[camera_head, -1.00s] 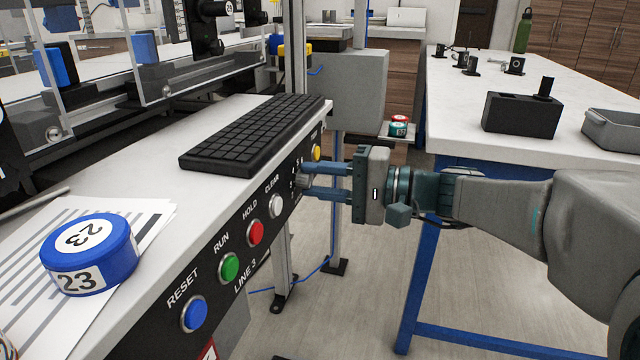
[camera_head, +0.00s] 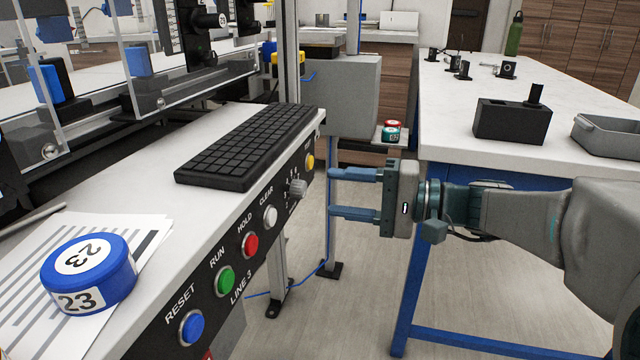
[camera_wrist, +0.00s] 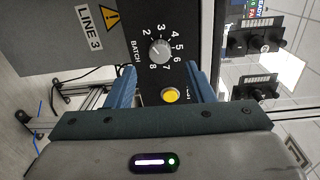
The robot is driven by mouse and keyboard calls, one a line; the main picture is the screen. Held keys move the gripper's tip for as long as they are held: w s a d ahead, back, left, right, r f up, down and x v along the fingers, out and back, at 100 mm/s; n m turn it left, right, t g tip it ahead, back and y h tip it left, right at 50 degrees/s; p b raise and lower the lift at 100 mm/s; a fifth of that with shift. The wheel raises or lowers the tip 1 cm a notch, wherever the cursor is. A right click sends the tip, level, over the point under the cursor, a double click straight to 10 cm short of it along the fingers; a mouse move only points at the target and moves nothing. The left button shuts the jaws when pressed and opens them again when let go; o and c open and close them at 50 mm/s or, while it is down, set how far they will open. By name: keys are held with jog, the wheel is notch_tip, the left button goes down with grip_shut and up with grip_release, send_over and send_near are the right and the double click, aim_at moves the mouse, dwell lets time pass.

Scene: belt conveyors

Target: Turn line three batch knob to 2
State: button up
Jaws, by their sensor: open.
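The grey batch knob (camera_head: 297,188) is on the black front panel of line 3, between the white CLEAR button (camera_head: 270,215) and the yellow button (camera_head: 309,161). In the wrist view the knob (camera_wrist: 160,51) sits inside a ring of printed numbers from 2 to 8, with BATCH beside it. I cannot tell for sure which number its pointer marks. My gripper (camera_head: 331,193) is open and empty, its fingers pointing at the panel. The fingertips are apart from the knob, a short gap to its right. In the wrist view the knob shows between the fingers.
A keyboard (camera_head: 246,146) and a blue round 23 piece (camera_head: 88,273) lie on the ledge above the panel. Red (camera_head: 250,245), green (camera_head: 226,280) and blue (camera_head: 192,327) buttons line the panel. A white-topped table (camera_head: 440,115) stands behind my arm.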

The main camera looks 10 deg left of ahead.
jog(key=d+p, duration=0.1)
jog(key=d, duration=0.7)
jog(key=shift+s+d+r+p, duration=0.2)
jog(key=shift+s+d+p, duration=0.1)
jog(key=shift+s+p, duration=0.1)
